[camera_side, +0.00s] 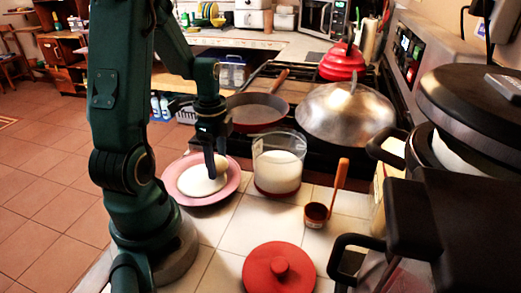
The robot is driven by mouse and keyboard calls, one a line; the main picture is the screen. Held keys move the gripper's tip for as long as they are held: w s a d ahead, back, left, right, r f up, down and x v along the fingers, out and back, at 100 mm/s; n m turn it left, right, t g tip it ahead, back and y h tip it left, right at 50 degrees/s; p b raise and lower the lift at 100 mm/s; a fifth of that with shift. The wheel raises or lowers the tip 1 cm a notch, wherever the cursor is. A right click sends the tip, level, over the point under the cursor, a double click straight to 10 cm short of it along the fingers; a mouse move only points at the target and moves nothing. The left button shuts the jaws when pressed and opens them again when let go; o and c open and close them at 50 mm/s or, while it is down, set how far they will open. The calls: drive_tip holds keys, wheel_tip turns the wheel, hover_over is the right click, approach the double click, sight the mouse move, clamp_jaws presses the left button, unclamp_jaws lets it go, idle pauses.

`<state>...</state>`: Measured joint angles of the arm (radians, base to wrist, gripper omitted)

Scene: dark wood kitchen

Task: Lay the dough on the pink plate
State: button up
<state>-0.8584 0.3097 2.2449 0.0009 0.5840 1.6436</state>
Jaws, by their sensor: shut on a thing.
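The dough (199,183) is a pale, smooth, rounded lump over the middle of the pink plate (233,181) in the side view. My gripper (210,165) points down onto the dough from above and is shut on it. The gripper hides part of the dough's top and right side. The dough sits within the plate's rim and looks low against it; I cannot tell whether its underside touches the plate.
A clear container of white powder (277,172) stands just right of the plate. Further right is a brown scoop (317,213). A red lid (279,270) lies in front. A pan (257,109) and a metal dome (346,112) are on the stove behind. Bare tiles lie between plate and lid.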

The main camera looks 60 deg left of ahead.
sight(217, 157)
drive_tip(key=shift+f, duration=0.25)
drive_tip(key=shift+f, duration=0.25)
drive_tip(key=o, duration=1.1)
drive_tip(key=shift+c, duration=0.2)
drive_tip(key=shift+r, duration=0.15)
wheel_tip(217, 157, up, 12)
drive_tip(key=s+d+r+n+t, duration=0.1)
drive_tip(key=d+n+t, duration=0.4)
drive_tip(key=d, duration=1.3)
drive_tip(key=r+n, duration=0.1)
drive_tip(key=n, duration=0.3)
drive_tip(key=shift+s+t, duration=0.25)
drive_tip(key=shift+t, duration=0.05)
